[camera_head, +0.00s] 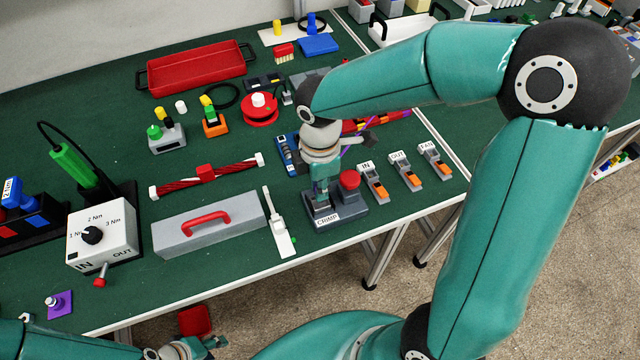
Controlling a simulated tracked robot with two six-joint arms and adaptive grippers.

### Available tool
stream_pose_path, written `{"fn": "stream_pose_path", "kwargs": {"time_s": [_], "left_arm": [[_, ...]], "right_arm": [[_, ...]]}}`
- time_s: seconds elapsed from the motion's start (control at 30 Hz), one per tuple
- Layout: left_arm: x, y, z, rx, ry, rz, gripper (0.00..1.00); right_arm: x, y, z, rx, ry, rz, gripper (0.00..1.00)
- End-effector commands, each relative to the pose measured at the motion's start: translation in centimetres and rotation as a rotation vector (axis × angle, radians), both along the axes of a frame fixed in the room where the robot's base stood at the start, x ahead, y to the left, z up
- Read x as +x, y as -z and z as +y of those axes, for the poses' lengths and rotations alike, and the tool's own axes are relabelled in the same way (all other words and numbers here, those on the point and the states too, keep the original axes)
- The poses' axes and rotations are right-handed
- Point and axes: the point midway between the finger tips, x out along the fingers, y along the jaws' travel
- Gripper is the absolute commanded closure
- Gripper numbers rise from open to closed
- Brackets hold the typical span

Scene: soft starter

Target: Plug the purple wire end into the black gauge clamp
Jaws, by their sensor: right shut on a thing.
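A thin purple wire (346,149) runs from the red and yellow strip towards my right gripper and passes behind it, so its end is hidden. My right gripper (321,208) points down over the grey crimp station (350,211) with the red button. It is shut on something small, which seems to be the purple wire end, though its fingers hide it. My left gripper (207,345) is at the bottom edge, partly cut off and off the table. Its jaw state is not clear. I cannot pick out the black gauge clamp for certain.
A grey block with a red handle (204,226) and a white tool (279,225) lie left of the crimp station. Orange levers marked IN, OUT and FAN (405,172) stand to its right. A red tray (196,70) is at the back. My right arm covers the right side.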

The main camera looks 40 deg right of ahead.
Motion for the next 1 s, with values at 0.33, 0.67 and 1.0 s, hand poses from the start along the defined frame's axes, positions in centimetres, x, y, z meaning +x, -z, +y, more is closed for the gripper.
{"fn": "stream_pose_path", "kwargs": {"time_s": [0.33, 0.67, 1.0], "left_arm": [[0.0, -1.0, 0.0, 0.000, 0.000, 0.000, 0.60], [0.0, -1.9, 0.0, 0.000, 0.000, 0.000, 0.60], [0.0, -2.2, 0.0, 0.000, 0.000, 0.000, 0.60]], "right_arm": [[0.0, -1.2, 0.0, 0.000, -0.001, -0.001, 1.00], [0.0, -2.2, 0.0, 0.000, -0.001, 0.000, 1.00], [0.0, -2.6, 0.1, 0.000, -0.001, 0.000, 1.00]]}}
